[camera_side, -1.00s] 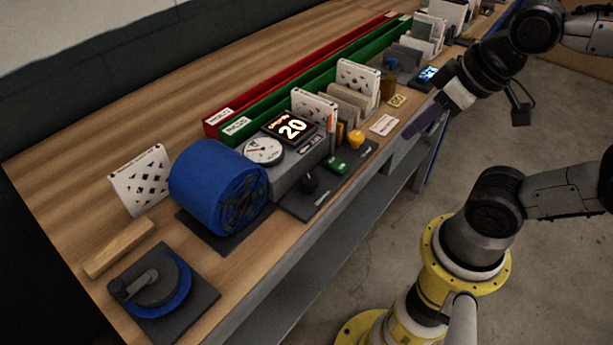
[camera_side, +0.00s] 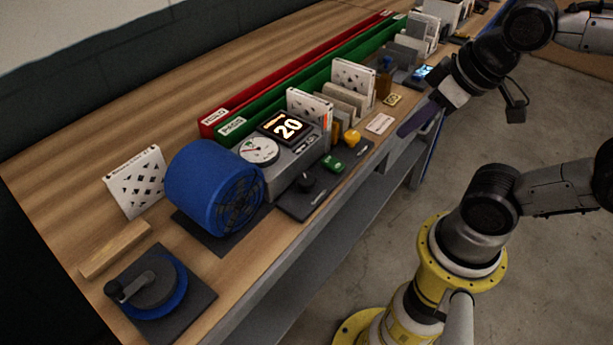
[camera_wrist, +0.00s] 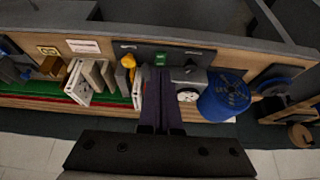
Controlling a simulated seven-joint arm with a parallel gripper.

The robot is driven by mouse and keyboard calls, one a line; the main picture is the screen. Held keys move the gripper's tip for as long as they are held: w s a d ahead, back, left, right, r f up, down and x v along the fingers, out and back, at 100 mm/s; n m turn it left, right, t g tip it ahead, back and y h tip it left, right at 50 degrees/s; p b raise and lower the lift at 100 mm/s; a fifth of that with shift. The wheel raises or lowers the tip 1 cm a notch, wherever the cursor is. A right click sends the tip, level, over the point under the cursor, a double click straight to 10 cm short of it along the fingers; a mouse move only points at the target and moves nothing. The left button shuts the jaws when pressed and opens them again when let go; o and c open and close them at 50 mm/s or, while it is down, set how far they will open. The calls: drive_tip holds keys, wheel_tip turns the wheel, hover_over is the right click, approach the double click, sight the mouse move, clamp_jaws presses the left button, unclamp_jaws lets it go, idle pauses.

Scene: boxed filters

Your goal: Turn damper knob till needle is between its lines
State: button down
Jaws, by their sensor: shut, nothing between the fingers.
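A display (camera_side: 284,127) reads 20 beside the gauge. A green button (camera_side: 333,164) and a yellow knob (camera_side: 352,137) stand right of the damper knob. The blue drum (camera_side: 213,186) and a crank disc (camera_side: 150,287) are at left. Boxed filters (camera_side: 353,78) stand behind.

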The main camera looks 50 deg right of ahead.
drive_tip(key=c, duration=1.2)
unclamp_jaws()
drive_tip(key=shift+s, duration=0.15)
drive_tip(key=o, duration=0.8)
drive_tip(key=w+r+n, duration=0.1)
drive_tip(key=w+r+n+g, duration=0.1)
drive_tip(key=w+r, duration=0.1)
drive_tip(key=shift+a+r, duration=0.3)
drive_tip(key=shift+a, duration=0.1)
drive_tip(key=shift+c, duration=0.2)
drive_tip(key=shift+o, duration=0.4)
drive_tip(key=shift+n+g, duration=0.7)
drive_tip(key=shift+n, duration=0.2)
drive_tip(key=w, duration=0.1)
drive_tip(key=w+a, duration=0.1)
drive_tip(key=w+r, duration=0.1)
drive_tip(key=shift+w+a+r, duration=0.1)
drive_tip(key=shift+w+a, duration=0.2)
drive_tip(key=shift+w, duration=0.1)
drive_tip(key=n+g, duration=0.3)
hover_over(306, 179)
wheel_tip(306, 179, down, 5)
wheel_tip(306, 179, down, 13)
clamp_jaws()
